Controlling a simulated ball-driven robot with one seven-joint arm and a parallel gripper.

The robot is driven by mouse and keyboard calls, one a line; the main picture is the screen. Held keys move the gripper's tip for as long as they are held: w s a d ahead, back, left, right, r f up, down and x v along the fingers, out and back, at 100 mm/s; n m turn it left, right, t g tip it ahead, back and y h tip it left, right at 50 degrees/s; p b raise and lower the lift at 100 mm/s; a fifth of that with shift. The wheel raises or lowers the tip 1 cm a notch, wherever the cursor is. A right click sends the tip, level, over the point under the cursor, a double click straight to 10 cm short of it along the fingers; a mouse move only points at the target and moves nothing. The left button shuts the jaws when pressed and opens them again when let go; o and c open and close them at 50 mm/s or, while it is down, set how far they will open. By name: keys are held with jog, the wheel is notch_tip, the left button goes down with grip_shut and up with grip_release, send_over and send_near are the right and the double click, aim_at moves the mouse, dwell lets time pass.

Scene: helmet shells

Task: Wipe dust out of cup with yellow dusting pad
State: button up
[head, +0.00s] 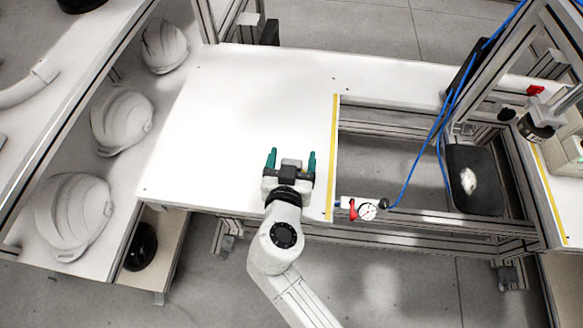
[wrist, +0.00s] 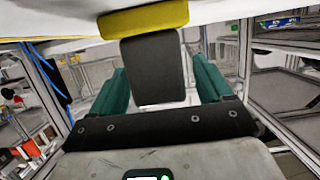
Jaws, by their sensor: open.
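My gripper (head: 290,156) is open over the white table, left of the yellow edge strip, with its teal fingers spread. In the wrist view a yellow pad (wrist: 143,20) lies along the white surface at the top. A dark grey block (wrist: 153,66), seemingly its handle, stands between my two open fingers, with gaps on both sides. In the head view the yellow pad cannot be made out, as my gripper covers that spot. I cannot make out a cup in either view.
White helmet shells (head: 122,122) stand on a lower shelf at the left. A dial gauge (head: 367,211) and blue hose are by the frame opening right of the table. A black tray (head: 487,197) with a white piece lies farther right. The tabletop (head: 240,100) around my gripper is clear.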

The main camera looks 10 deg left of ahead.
jog(key=shift+w+f, duration=0.1)
jog(key=shift+w, duration=0.15)
jog(key=shift+c, duration=0.4)
jog(key=c, duration=1.1)
